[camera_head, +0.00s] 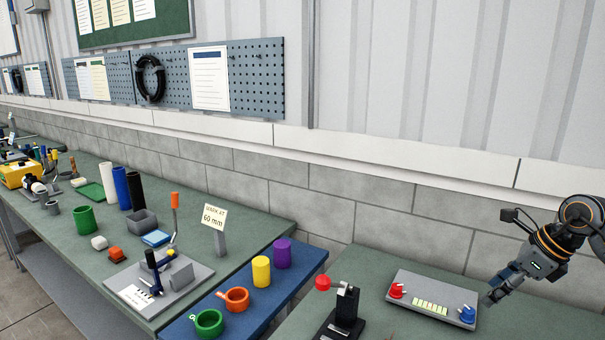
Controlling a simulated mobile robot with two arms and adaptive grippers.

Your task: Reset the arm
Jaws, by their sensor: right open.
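My right arm comes in from the right edge. Its gripper (497,291) is open and empty, low over the right end of a grey control panel (411,305). The panel has a red knob (397,290), a blue knob (467,314) and a pale green strip between them. The fingertips are close to the blue knob; I cannot tell whether they touch the panel. My left gripper is not in view.
A black stand with a red knob (323,283) stands left of the panel. A blue board (240,319) bears purple, yellow, orange and green pieces. A green bench (255,233) holds a lever fixture (160,278), a "60 mm" sign (214,217) and several cylinders. A block wall runs behind.

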